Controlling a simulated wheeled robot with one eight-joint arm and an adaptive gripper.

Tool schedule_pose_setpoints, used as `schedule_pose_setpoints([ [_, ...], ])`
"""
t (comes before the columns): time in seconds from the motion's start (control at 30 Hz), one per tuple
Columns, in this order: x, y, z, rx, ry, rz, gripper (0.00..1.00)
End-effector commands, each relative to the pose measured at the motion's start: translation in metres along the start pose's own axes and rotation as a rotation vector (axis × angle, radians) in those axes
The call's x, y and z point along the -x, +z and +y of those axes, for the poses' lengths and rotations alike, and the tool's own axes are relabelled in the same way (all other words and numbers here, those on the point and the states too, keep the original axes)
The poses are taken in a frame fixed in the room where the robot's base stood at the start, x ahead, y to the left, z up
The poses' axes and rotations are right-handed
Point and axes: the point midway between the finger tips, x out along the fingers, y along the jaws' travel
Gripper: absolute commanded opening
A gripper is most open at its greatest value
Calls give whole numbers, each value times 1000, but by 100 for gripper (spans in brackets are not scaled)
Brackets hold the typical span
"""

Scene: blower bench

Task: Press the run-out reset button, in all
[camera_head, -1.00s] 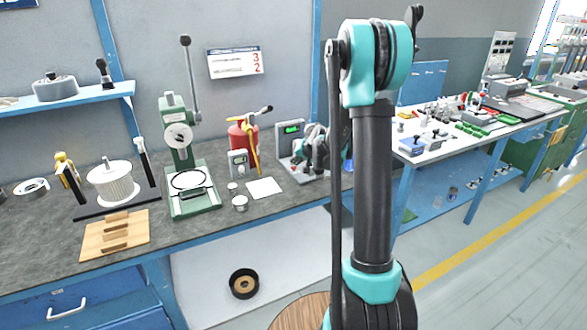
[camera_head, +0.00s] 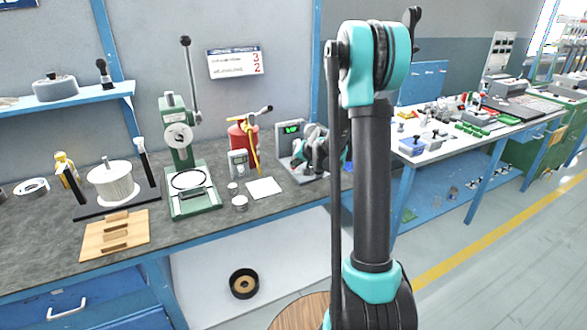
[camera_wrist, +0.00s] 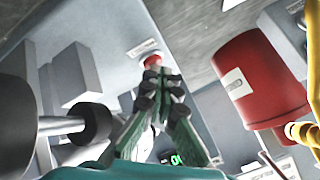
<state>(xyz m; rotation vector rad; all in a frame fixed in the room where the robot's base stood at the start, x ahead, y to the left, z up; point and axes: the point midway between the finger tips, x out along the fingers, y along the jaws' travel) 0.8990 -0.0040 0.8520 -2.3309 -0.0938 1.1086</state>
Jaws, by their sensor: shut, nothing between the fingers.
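The run-out device is a grey unit with a small display (camera_head: 291,129) that shows green marks, at the back of the bench. The display also shows in the wrist view (camera_wrist: 174,158). A red button (camera_wrist: 152,61) on a pale ring shows just beyond my fingertips in the wrist view. My gripper (camera_wrist: 158,76) is shut and empty, its tips overlapping the button's lower edge in the picture. Contact cannot be told for certain. In the head view, my gripper (camera_head: 318,150) is beside the display unit, partly hidden by my arm, and the button is hidden.
A red can (camera_head: 236,137) with a yellow-handled tool stands left of the unit; the red can (camera_wrist: 258,80) is close right of my gripper in the wrist view. A green press (camera_head: 181,160) and a white card (camera_head: 264,188) are on the bench further left.

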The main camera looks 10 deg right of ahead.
Motion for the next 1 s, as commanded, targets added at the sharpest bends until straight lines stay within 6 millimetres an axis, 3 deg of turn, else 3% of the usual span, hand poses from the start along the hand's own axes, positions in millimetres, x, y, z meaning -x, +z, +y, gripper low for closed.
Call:
schedule_pose_setpoints([
  [1.0, 10, -8, -8, 0, 0, 0, 0],
])
